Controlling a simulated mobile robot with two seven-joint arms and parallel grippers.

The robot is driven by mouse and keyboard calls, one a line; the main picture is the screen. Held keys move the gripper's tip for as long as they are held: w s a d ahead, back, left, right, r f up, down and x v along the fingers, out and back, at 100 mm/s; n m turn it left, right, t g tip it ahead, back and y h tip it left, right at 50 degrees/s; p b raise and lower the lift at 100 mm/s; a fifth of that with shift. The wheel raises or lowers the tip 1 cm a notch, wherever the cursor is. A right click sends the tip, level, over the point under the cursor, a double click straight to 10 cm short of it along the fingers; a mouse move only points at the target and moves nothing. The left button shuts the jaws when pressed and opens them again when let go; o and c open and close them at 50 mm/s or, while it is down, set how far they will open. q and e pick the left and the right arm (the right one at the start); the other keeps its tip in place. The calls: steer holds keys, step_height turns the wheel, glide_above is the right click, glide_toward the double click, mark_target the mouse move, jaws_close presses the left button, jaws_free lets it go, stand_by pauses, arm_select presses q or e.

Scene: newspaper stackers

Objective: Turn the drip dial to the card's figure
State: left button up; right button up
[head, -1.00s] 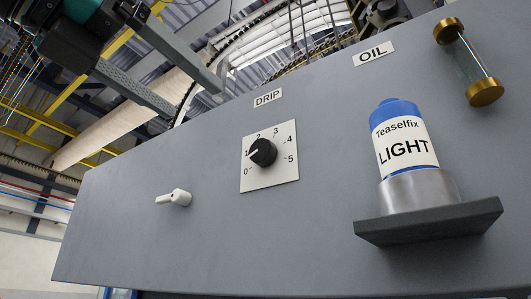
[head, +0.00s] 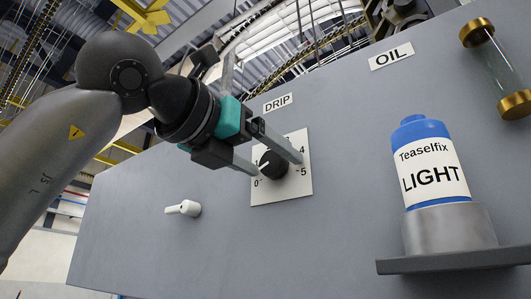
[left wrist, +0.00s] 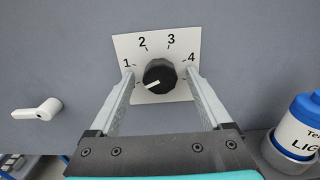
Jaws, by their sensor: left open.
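The drip dial is a black knob (head: 274,165) with a white pointer mark on a white plate (head: 294,190) numbered 0 to 5. In the left wrist view the knob (left wrist: 160,77) has its mark toward the lower left, near the low figures; the left finger hides the 0. My left gripper (head: 275,162) is open at the dial, one finger on each side of the knob, with gaps between. I cannot tell how deep the fingers reach. The card is not in view. My right gripper is not in view.
The DRIP label (head: 278,102) is above the dial on the grey panel (head: 340,240). A white lever (head: 184,208) sticks out to the left. Right stand a blue "LIGHT" oil bottle (head: 430,165) on a dark shelf (head: 455,260), an OIL label (head: 391,56) and a brass-capped glass tube (head: 497,72).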

arm_select(q)
steer(key=shift+c, duration=0.4)
jaws_close()
steer(key=shift+m, duration=0.3)
steer(key=m, duration=0.3)
steer(key=shift+m, duration=0.4)
steer(key=m+p, duration=0.1)
steer(key=m, duration=0.3)
steer(key=shift+r, duration=0.1)
steer(key=m, duration=0.5)
steer(key=shift+p, duration=0.4)
steer(key=m, duration=0.4)
steer(key=shift+p, duration=0.4)
steer(key=shift+m, duration=0.3)
